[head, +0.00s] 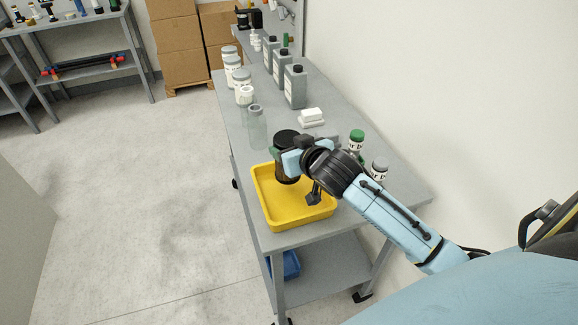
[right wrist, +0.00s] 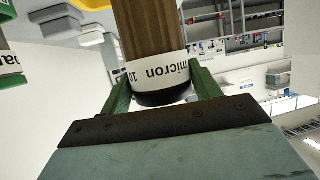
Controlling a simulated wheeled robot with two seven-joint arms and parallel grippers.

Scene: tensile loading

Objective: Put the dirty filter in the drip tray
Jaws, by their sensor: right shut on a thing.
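The dirty filter (head: 287,177) is a dark brown cylinder with black ends, held roughly upright over the back part of the yellow drip tray (head: 259,205). My right gripper (head: 283,153) is shut on the filter. In the right wrist view, the filter's brown body (right wrist: 150,28) and its white "10 micron" band sit between the two green fingers (right wrist: 162,84). The tray lies on the near end of the grey bench, and the part of it that shows is empty. I cannot tell the exact gap between filter and tray. My left gripper is out of view.
A clear empty cylinder (head: 257,128) stands just behind the tray. A green-capped bottle (head: 356,138) and a grey-capped bottle (head: 379,168) stand right, close to my arm. White jars, grey bottles (head: 295,88) and a white block (head: 311,117) stand farther back.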

